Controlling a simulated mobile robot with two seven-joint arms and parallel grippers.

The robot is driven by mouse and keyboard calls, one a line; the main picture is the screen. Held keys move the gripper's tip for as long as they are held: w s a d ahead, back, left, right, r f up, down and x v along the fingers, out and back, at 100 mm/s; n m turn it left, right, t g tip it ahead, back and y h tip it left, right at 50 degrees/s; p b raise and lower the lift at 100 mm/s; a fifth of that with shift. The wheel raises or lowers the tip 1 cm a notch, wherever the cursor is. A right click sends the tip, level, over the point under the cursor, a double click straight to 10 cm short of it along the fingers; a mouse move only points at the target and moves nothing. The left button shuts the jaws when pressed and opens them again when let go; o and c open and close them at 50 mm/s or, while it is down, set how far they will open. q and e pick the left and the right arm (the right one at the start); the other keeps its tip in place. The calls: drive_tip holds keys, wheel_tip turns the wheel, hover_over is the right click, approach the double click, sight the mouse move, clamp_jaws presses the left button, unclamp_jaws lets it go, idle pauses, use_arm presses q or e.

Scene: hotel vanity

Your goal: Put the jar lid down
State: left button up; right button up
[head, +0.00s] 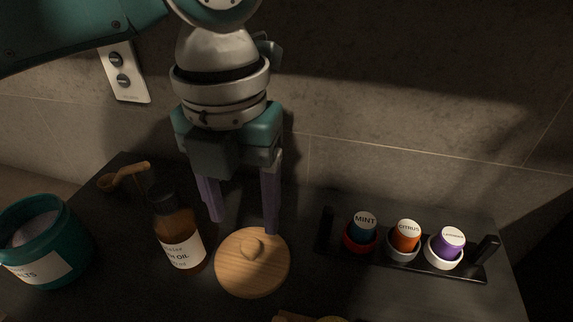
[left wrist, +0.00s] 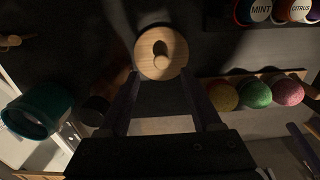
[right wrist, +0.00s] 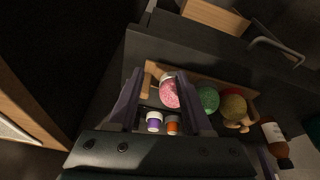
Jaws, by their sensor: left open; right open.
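The round wooden jar lid (head: 240,280) lies flat on the dark counter, knob up, just right of the amber oil bottle (head: 182,245). It also shows whole in the left wrist view (left wrist: 172,68). My left gripper (head: 244,226) is open and points down just behind and above the lid, with nothing between its fingers. The open teal salts jar (head: 66,252) stands at the far left with pale contents and no lid on it; it also shows in the left wrist view (left wrist: 30,118). My right gripper (right wrist: 160,92) is open in the right wrist view, out of the head view.
A black rack (head: 326,230) at the right holds mint, citrus and purple-topped small pots. A wooden scoop (head: 125,175) lies behind the bottle. A wooden tray (right wrist: 150,75) holds pink, green and yellow balls. The tiled wall stands close behind the counter.

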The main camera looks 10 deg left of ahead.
sight(250, 244)
use_arm(q)
wheel_tip(250, 244, down, 6)
drive_tip(key=shift+d+r+b, duration=0.1)
drive_tip(key=shift+r+b, duration=0.1)
drive_tip(key=shift+b, duration=0.45)
drive_tip(key=shift+c, duration=0.2)
clamp_jaws()
drive_tip(key=shift+r, duration=0.1)
